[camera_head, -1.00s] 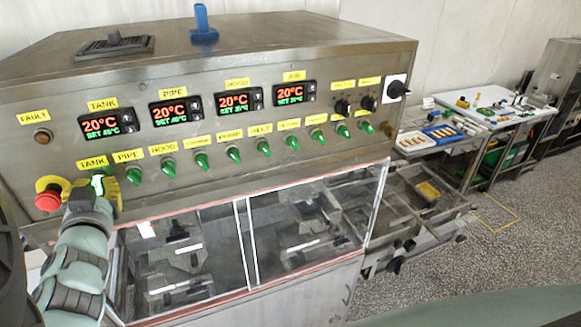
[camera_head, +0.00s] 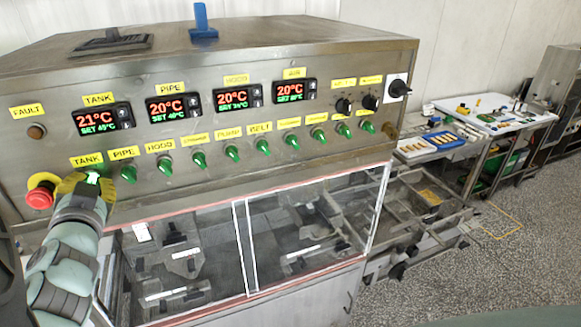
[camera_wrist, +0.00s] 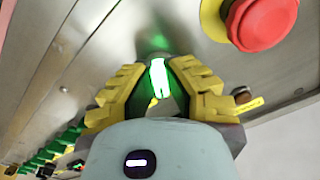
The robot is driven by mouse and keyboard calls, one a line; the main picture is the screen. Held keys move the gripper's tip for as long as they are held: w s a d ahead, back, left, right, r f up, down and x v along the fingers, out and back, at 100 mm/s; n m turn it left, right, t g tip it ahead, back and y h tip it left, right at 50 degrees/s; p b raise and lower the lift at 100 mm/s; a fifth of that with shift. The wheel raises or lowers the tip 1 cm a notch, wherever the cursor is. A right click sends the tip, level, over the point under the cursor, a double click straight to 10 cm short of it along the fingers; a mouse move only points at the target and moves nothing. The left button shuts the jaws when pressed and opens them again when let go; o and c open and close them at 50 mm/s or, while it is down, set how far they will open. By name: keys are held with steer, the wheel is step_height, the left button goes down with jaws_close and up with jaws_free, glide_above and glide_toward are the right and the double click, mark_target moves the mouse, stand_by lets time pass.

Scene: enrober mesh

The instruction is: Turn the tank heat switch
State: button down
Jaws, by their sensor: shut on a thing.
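The tank heat switch (camera_head: 92,178) is a green knob under the yellow TANK label (camera_head: 86,160) at the left of the panel's switch row. It glows bright green. My gripper (camera_head: 88,186) has its yellow fingers closed around it. In the wrist view the lit knob (camera_wrist: 158,78) sits between the two yellow fingertips, its marker bar nearly upright in that picture. The fingers and wrist hide part of the knob in the head view. The tank display (camera_head: 101,119) above reads 21°C in red with a green set value of about 65°C.
A red emergency stop (camera_head: 40,198) on a yellow collar stands just left of my gripper; it shows large in the wrist view (camera_wrist: 262,20). The green pipe switch (camera_head: 129,174) is close on the right, followed by several similar knobs. Glass doors (camera_head: 185,265) lie below.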

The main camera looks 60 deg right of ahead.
steer(key=c, duration=1)
jaws_free()
